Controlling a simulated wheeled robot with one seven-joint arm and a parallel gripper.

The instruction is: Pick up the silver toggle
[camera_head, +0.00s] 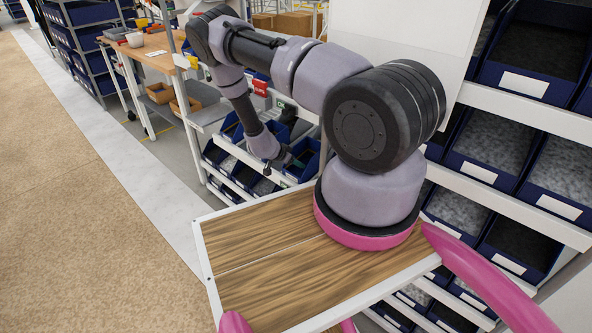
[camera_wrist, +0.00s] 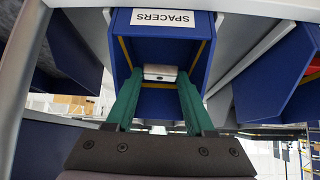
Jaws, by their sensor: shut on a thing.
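The silver toggle (camera_wrist: 160,72) shows in the wrist view as a small, pale metallic block. My gripper (camera_wrist: 160,80) has two green fingers, one on each side of the block, and is shut on it near the fingertips. Behind it in the picture is a blue bin (camera_wrist: 200,50) with a white label reading SPACERS, which appears upside down. In the head view my gripper (camera_head: 291,160) is low by the rack's blue bins, small and partly hard to make out. The toggle cannot be made out there.
Blue bins (camera_head: 307,157) stand close around my gripper on a white-railed rack. More bins (camera_head: 485,146) fill shelves on the right. Another blue bin (camera_wrist: 270,75) is to the right in the wrist view. A wooden workbench (camera_head: 150,50) stands behind left. Open floor (camera_head: 60,180) lies left.

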